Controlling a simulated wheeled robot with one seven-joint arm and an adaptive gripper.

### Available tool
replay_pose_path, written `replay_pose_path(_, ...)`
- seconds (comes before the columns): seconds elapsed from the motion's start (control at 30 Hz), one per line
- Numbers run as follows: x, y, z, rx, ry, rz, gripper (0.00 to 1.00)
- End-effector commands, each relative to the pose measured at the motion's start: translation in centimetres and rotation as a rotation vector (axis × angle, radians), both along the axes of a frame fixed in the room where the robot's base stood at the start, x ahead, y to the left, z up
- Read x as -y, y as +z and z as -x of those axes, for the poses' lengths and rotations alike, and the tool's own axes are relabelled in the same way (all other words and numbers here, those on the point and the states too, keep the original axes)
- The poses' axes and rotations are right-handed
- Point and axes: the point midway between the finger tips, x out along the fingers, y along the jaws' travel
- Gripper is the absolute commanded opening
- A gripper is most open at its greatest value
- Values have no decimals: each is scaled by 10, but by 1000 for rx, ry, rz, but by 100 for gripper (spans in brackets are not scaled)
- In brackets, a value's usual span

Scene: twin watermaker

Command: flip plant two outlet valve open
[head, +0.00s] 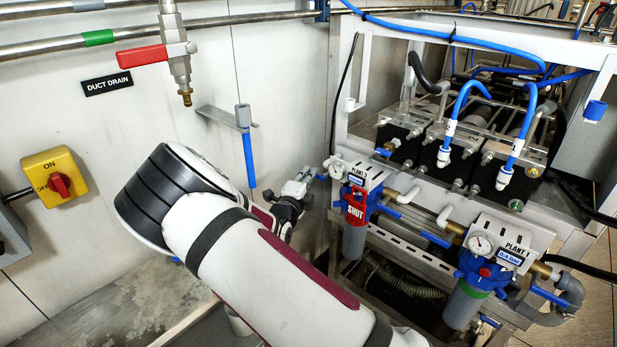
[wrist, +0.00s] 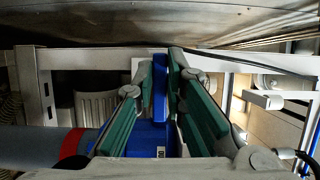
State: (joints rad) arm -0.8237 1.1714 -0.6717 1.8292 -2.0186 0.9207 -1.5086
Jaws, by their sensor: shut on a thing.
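The plant 2 unit stands right of my gripper in the head view, with its "PLANT 2" label (head: 366,173), a red "SHUT" tag (head: 357,207) and a grey filter bowl (head: 354,241). My gripper (head: 307,178) is at the unit's left side. In the wrist view my gripper (wrist: 160,82) has its green-padded fingers on both sides of an upright blue lever (wrist: 160,88), shut on it. The blue filter head (wrist: 148,140) lies below the lever, partly hidden by the fingers. Only a small blue end (head: 322,177) of the lever seems to show in the head view.
The plant 1 unit (head: 485,265) stands to the right on the same metal frame (head: 342,80). A red-handled duct drain valve (head: 142,56), a blue-ended pipe (head: 248,155) and a yellow switch box (head: 54,177) are on the wall to the left. Blue hoses (head: 522,120) run above.

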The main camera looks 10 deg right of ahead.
Motion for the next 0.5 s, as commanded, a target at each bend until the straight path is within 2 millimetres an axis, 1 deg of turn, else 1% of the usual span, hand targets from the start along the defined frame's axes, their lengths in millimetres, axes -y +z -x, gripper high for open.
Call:
replay_pose_path(0.2, 0, -3, 1, -6, 1, 1, 0)
replay_pose_path(0.23, 0, -3, 1, -6, 1, 1, 14)
replay_pose_path(0.27, 0, -3, 1, -6, 1, 1, 20)
replay_pose_path(0.5, 0, -1, 0, -4, 1, 0, 20)
